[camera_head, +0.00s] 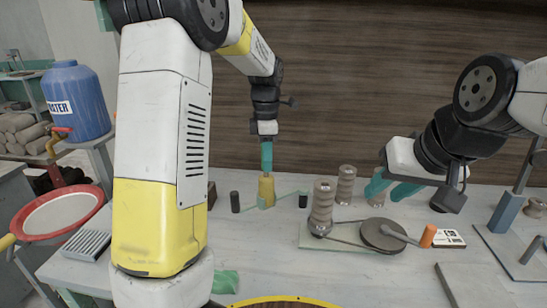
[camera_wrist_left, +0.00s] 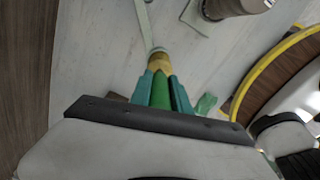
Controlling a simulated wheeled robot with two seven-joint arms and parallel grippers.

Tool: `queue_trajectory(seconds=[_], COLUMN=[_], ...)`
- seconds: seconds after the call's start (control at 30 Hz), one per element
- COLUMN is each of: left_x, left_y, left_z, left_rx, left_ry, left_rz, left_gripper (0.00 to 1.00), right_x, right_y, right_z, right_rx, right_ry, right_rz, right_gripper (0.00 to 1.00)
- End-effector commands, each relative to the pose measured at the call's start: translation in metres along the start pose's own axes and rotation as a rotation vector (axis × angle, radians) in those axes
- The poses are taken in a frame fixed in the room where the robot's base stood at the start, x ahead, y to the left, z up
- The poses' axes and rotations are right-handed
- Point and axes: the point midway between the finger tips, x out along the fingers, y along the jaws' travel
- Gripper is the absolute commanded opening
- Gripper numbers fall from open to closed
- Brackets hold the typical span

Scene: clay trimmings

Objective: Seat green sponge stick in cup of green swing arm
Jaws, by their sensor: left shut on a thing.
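My left gripper (camera_head: 266,155) points down and is shut on the green sponge stick (camera_wrist_left: 161,90), which lies between its teal fingers in the left wrist view. The stick's yellow-tan sponge end (camera_head: 266,190) is below the fingers, close to the table. The pale green swing arm (camera_head: 288,195) runs beside the sponge end; it also shows in the left wrist view (camera_wrist_left: 146,22). A rounded arm end meets the sponge in that view. The cup is largely hidden, and I cannot tell whether the sponge is inside it. My right gripper (camera_head: 388,190) is open and empty at the right.
Dark short cylinders (camera_head: 235,202) stand near the swing arm. Right of it are a ribbed clay-coloured spool (camera_head: 322,207), a grey disc (camera_head: 383,233) and an orange-ended handle (camera_head: 428,236). A green scrap (camera_head: 225,282) lies near the front. A red-rimmed basin (camera_head: 95,190) is left.

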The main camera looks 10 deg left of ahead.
Motion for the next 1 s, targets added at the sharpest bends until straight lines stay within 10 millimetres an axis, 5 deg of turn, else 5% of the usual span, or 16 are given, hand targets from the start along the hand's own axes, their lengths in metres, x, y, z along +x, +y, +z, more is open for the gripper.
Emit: queue_trajectory(seconds=[0.07,0.1,0.2,0.57,1.0], left_x=[0.003,0.002,0.002,-0.003,-0.086], left_y=[0.0,0.0,0.0,0.0,0.001], left_z=[0.0,0.0,0.0,0.0,0.0], left_rx=[0.0,0.0,0.0,0.0,0.0], left_ry=[0.001,0.0,0.0,0.0,-0.002], left_rz=[-0.001,-0.001,-0.001,0.001,0.004], left_gripper=[0.0,0.3,0.44,0.44,0.44], right_x=[0.0,0.0,0.0,0.0,0.0], right_y=[0.0,0.0,0.0,0.0,0.0], right_z=[0.0,0.0,0.0,0.0,0.0], right_rx=[0.0,0.0,0.0,0.0,0.0], right_ry=[0.0,0.0,0.0,0.0,0.0], right_rz=[0.0,0.0,0.0,0.0,0.0], right_gripper=[0.36,0.36,0.36,0.36,0.36])
